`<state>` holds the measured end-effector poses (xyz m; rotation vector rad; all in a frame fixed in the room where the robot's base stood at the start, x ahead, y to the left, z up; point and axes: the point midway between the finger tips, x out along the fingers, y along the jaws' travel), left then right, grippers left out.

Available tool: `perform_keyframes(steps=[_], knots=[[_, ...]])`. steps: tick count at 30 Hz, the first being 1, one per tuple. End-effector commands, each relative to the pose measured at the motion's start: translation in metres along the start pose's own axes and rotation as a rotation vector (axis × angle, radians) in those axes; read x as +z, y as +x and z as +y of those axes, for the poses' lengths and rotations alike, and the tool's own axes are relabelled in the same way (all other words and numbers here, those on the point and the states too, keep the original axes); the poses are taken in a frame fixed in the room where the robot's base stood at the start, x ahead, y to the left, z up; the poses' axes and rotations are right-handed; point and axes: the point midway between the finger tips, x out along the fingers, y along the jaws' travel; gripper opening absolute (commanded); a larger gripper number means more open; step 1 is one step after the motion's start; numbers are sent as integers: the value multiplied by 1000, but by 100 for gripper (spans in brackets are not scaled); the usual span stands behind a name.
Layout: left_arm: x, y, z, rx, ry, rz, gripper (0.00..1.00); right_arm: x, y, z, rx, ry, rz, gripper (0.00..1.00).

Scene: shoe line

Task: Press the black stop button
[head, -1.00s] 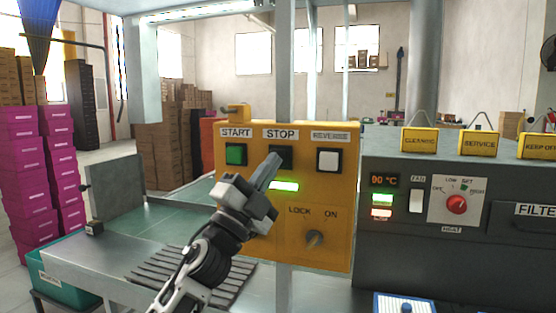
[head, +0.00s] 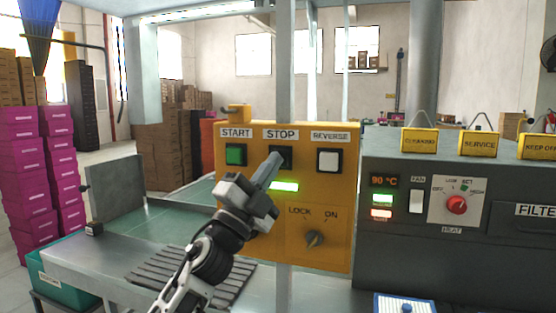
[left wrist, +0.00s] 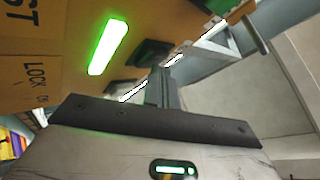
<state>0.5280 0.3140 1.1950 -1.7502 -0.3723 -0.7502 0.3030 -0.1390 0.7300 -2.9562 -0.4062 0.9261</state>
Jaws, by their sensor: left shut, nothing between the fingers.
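The black stop button (head: 286,154) sits under the STOP label in the middle of the top row on the yellow control panel (head: 335,195). My left gripper (head: 275,159) is shut and empty. Its fingertips overlap the lower left of the button in the head view and hide part of it. I cannot tell whether they touch it. In the left wrist view the shut fingers (left wrist: 160,78) point at the panel, close to a dark square button (left wrist: 152,52). My right gripper is not in view.
The green START button (head: 235,155) is left of STOP, the white REVERSE button (head: 328,160) right. A lit green indicator (head: 285,187) and a LOCK/ON knob (head: 314,239) are below. A grey heater unit (head: 400,255) stands right, a conveyor (head: 150,245) left.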

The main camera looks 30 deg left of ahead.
Motion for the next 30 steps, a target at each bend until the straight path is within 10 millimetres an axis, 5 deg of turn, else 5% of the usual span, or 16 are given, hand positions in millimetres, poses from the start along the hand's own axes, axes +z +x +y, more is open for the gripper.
perform_keyframes(steps=[30], knots=[[-7,-11,-8,0,2,-2,0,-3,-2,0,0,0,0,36]])
